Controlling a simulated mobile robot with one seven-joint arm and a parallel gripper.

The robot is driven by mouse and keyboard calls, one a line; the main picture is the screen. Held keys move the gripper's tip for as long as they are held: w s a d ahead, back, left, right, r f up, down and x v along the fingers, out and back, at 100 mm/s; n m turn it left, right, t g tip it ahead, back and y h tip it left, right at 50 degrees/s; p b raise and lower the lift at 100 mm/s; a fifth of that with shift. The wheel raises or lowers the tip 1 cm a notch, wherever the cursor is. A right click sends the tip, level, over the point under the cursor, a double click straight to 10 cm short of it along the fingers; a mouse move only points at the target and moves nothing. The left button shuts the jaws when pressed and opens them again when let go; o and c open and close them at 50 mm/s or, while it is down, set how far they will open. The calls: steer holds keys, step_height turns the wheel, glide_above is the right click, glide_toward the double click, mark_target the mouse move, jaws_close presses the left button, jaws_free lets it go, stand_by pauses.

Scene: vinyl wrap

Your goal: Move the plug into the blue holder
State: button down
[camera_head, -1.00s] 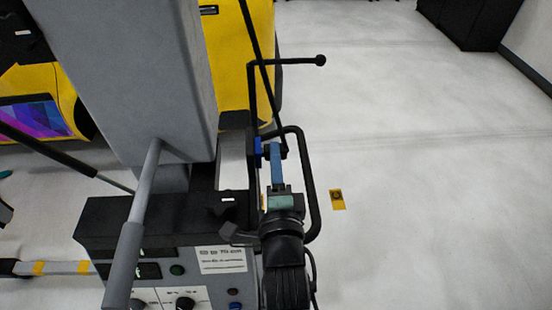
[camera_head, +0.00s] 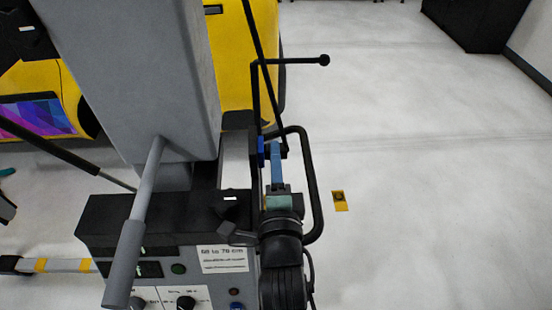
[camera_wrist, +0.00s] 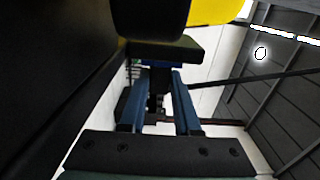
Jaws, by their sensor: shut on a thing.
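My gripper (camera_head: 275,148), with blue fingers, is at the right side of the grey machine in the head view. It points away from the camera, with its tips right beside the small blue holder (camera_head: 261,151) on a dark upright. The gripper also shows in the wrist view (camera_wrist: 158,78), shut on a dark thing between its fingers, which I take to be the plug (camera_wrist: 156,95). The fingers hide most of the plug. I cannot tell whether the plug touches the holder or is inside it.
A black tube handle (camera_head: 313,190) curves close along the right of my gripper. A thin black rod with a ball end (camera_head: 324,60) sticks out above. The grey column (camera_head: 130,80) and control box (camera_head: 220,258) stand left. The floor at right is open.

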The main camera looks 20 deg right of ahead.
steer(key=shift+a, duration=0.2)
steer(key=c, duration=0.5)
jaws_free()
steer(key=shift+c, duration=0.2)
steer(key=b+v, duration=0.2)
steer(key=v, duration=1.1)
steer(key=w+a+r+n+t+y+p, duration=0.1)
steer(key=w+r+n+t, duration=0.3)
steer(key=r, duration=0.7)
steer(key=w+a+r+n+t+y, duration=0.1)
steer(key=w+a+r+n, duration=0.15)
steer(key=r+n, duration=0.55)
steer(key=s+a+r+n+t+y, duration=0.1)
steer(key=a+r+n, duration=0.1)
steer(key=r, duration=0.7)
steer(key=s+a+r+n+t+y+p, duration=0.1)
steer(key=r+n, duration=0.3)
steer(key=r, duration=0.5)
steer(key=s+a+r+n+t+y, duration=0.1)
steer(key=s+a+r+n+t, duration=0.1)
steer(key=r, duration=0.7)
steer(key=shift+s+a+n+t, duration=0.45)
steer(key=shift+n+t, duration=0.15)
steer(key=shift+n, duration=0.1)
